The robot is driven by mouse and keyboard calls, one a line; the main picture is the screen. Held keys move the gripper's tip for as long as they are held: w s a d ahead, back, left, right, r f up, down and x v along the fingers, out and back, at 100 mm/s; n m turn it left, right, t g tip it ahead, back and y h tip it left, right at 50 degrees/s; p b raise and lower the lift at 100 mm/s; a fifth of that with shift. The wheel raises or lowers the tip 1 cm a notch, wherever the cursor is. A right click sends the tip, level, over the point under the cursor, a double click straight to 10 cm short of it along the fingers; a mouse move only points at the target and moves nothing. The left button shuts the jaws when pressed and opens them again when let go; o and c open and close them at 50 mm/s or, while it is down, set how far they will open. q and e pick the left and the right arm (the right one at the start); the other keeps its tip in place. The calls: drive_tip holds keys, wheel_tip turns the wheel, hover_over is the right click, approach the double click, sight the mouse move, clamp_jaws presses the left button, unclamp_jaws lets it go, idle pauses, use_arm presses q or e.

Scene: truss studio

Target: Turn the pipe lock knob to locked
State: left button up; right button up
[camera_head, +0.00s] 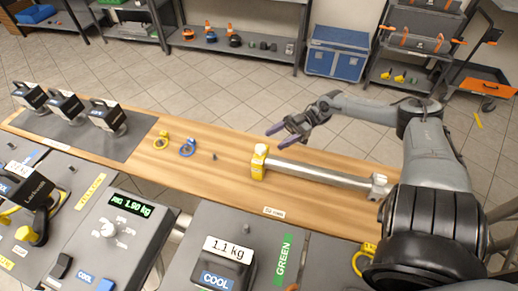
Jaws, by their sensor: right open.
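A grey metal pipe (318,173) lies along the wooden table (215,185). Its left end sits in a yellow fitting (258,168) with a pale cap on top (261,149), which looks like the lock knob. Its right end has a silver fitting (379,186) near my right arm. I cannot read the knob's lock position at this size. My right gripper (279,134) is open and empty, its purple-grey fingers pointing left. In the picture it is just above and right of the yellow fitting, with a visible gap. My left gripper is not in view.
A yellow clip (161,140) and a blue clip (187,147) lie left of the pipe. Several black-and-silver weights (107,115) stand on a grey mat further left. Grey consoles, including a scale display (130,206) and a 1.1 kg block (226,252), fill the near side.

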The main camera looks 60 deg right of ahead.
sight(260, 147)
drive_tip(key=x, duration=0.6)
drive_tip(key=shift+s+a, duration=0.1)
drive_tip(key=shift+a, duration=0.1)
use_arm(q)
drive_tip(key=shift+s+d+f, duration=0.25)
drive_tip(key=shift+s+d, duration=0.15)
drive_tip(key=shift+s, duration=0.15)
use_arm(e)
drive_tip(key=shift+x, duration=0.75)
